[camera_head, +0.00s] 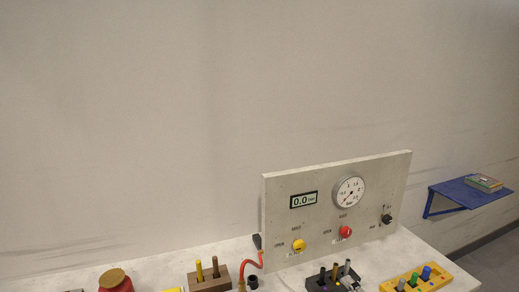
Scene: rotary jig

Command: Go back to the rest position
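Neither of my grippers can be made out in the head view. A grey upright panel (325,230) stands on a pale worktop (215,260). It carries a digital display (304,200) reading 0.0, a round dial gauge (349,191), a yellow knob (299,245), a red knob (346,232) and a black switch (387,219). A red hose (243,268) curves down at the panel's left edge.
Along the front are a red jar (116,283), a brown peg block (210,283), a dark block (322,284) with pegs, and a yellow tray (433,281) with coloured pegs. A blue wall shelf (458,194) at right holds a small box (484,183). The wall above is bare.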

